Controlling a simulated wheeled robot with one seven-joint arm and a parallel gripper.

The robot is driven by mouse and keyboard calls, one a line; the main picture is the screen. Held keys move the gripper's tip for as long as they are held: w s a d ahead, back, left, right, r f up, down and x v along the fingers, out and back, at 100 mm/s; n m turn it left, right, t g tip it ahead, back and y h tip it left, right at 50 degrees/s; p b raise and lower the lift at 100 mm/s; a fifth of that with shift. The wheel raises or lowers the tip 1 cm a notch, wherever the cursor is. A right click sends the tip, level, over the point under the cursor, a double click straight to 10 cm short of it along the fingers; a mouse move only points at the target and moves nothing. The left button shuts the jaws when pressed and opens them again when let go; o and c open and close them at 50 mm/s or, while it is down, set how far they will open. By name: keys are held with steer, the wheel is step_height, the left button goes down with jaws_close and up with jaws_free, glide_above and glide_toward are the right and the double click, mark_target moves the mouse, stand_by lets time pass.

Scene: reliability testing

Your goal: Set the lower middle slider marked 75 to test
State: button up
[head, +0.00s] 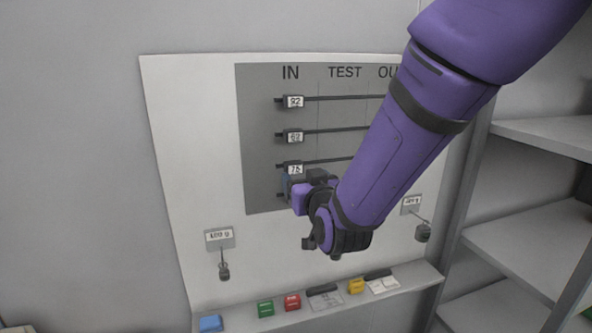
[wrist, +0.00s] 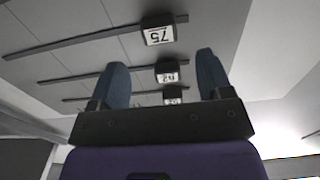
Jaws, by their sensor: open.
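The slider marked 75 (head: 295,169) is a dark block with a white label on the third rail down, under IN at the rail's left end. In the wrist view the same slider (wrist: 158,30) appears upside down, beyond the gap between my fingertips. My gripper (head: 289,184) is just below this slider in the head view and hides much of the rail beneath. In the wrist view my gripper (wrist: 161,65) has its two blue fingers apart with nothing held. The TEST column (head: 345,72) is the middle one; my arm covers the right part of the panel.
Two more sliders, the top one (head: 293,102) and the second (head: 293,136), are also under IN. Weights hang on either side, one at the left (head: 223,270). A ledge (head: 330,302) with coloured blocks runs below. Shelves (head: 530,240) stand at the right.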

mark_target(296, 168)
steer(key=x, duration=0.6)
steer(key=shift+w, duration=0.2)
steer(key=c, duration=1.3)
steer(key=w+d, duration=0.1)
steer(key=d, duration=0.3)
steer(key=w+d, duration=0.1)
steer(key=d, duration=0.3)
steer(key=w+d, duration=0.1)
steer(key=d, duration=0.3)
steer(key=shift+w+d, duration=0.25)
steer(key=shift+w, duration=0.05)
steer(key=o, duration=1.3)
steer(key=shift+s+f, duration=0.1)
steer(key=shift+s, duration=0.05)
